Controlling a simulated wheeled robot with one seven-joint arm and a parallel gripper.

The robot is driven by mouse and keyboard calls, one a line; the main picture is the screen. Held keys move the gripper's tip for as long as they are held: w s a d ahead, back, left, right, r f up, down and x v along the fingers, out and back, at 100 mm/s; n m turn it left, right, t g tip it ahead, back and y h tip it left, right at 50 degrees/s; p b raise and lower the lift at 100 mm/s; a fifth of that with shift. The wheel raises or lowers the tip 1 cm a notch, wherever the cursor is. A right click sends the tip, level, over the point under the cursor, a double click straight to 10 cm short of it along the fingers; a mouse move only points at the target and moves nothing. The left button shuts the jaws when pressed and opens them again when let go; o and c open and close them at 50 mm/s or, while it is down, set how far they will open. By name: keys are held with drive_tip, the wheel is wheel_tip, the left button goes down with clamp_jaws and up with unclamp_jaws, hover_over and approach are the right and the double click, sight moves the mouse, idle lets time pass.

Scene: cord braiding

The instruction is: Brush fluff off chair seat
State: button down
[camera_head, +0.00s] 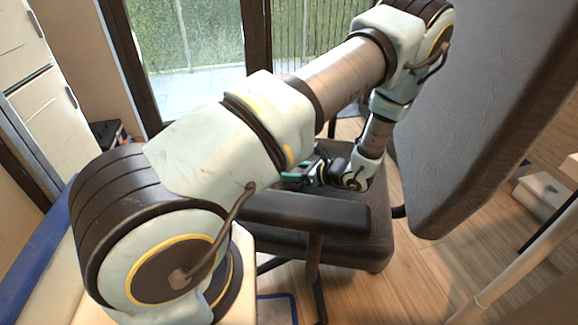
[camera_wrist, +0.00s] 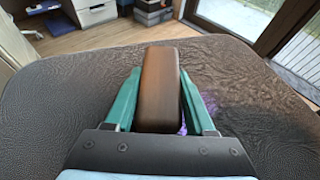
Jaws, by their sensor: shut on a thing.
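The chair seat (camera_wrist: 250,95) is dark, creased and leather-like, and it fills most of the wrist view. In the head view the seat (camera_head: 345,247) is partly hidden by my arm and the chair's armrest. My gripper (camera_wrist: 159,77) has teal fingers closed on both sides of a brown wooden block, the brush (camera_wrist: 158,98), held over the seat. Its bristles are hidden, so I cannot tell if they touch. A small purple bit, perhaps fluff (camera_wrist: 183,129), shows beside the brush at the right finger. In the head view my gripper (camera_head: 298,176) is low over the seat, behind the armrest.
The black armrest (camera_head: 305,212) stands between my body and the seat. The tall grey backrest (camera_head: 470,110) rises on the right. Glass doors (camera_head: 195,40) are behind. Storage boxes (camera_wrist: 152,10) stand on the wooden floor beyond the seat edge. A white drawer unit (camera_head: 545,195) is at right.

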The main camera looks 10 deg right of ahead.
drive_tip(key=shift+s+a+p, duration=0.2)
drive_tip(key=shift+s, duration=0.45)
drive_tip(key=shift+s+a+p, duration=0.2)
drive_tip(key=shift+s+a, duration=0.05)
drive_tip(key=shift+s, duration=0.45)
drive_tip(key=shift+s+a+p, duration=0.2)
drive_tip(key=shift+s, duration=0.45)
drive_tip(key=shift+s+d+f, duration=0.1)
drive_tip(key=shift+s+d, duration=0.05)
drive_tip(key=shift+d, duration=0.6)
drive_tip(key=shift+w+d+b, duration=0.2)
drive_tip(key=shift+w+d, duration=0.1)
drive_tip(key=shift+w, duration=0.7)
drive_tip(key=shift+w+d+b, duration=0.15)
drive_tip(key=shift+w+d, duration=0.15)
drive_tip(key=shift+w, duration=0.65)
